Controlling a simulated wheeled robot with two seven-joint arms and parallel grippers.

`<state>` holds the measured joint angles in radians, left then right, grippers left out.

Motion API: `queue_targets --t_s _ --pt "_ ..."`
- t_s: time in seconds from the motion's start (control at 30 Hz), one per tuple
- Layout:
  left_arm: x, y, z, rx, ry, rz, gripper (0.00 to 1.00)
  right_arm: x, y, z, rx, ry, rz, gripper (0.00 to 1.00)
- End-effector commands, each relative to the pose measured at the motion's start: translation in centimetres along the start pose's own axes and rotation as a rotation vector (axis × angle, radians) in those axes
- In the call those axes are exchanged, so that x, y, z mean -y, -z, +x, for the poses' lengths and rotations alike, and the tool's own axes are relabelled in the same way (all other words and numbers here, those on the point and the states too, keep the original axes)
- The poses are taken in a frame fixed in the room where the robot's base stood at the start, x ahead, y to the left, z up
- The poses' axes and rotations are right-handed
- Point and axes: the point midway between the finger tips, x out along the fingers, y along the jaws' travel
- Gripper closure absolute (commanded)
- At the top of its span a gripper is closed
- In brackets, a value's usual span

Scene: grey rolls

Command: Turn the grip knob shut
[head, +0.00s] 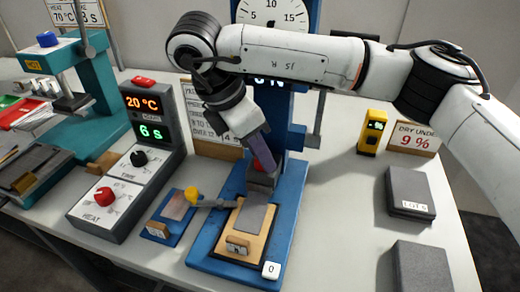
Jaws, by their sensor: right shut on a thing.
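A blue test stand (205,250) stands at the middle of the table, with a round dial (272,14) at its top. My right gripper (263,163) reaches down in front of its column and is shut at the small dark grip (262,180). The grip knob between the fingers is mostly hidden by them, so how far it is turned cannot be told. Below the grip, a grey strip (250,217) lies on a tan block on the stand's base. A yellow ball-ended lever (192,194) sticks out to the left. My left gripper is out of view.
A control box (128,190) with red and black knobs, reading 20 °C and 6 s, stands left. A teal press (98,90) is behind it. A yellow meter (373,131) and grey blocks (410,192) are at the right. The table between stand and blocks is clear.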

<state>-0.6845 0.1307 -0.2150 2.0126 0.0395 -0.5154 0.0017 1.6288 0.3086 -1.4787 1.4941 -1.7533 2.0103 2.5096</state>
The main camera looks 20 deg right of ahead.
Motion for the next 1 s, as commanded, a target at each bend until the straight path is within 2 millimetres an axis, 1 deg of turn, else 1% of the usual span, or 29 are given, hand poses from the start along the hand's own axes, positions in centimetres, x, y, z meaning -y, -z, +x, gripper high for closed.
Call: queue_targets --t_s 0.47,0.5,0.6,0.87,1.0 --pt "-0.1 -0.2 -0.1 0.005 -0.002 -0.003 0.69 -0.1 -0.1 -0.1 0.0 0.002 0.015 0.95" --pt "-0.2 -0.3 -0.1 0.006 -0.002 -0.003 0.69 -0.1 -0.1 -0.1 0.0 0.002 0.015 0.67" --pt "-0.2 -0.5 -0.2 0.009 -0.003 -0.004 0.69 -0.1 -0.1 -0.1 0.0 0.003 0.014 0.53" --pt "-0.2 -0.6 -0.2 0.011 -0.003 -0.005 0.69 0.0 0.0 -0.1 0.0 0.004 0.012 0.53" --pt "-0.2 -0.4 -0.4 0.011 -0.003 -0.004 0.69 -0.1 -0.1 -1.1 0.001 0.001 0.012 0.53"
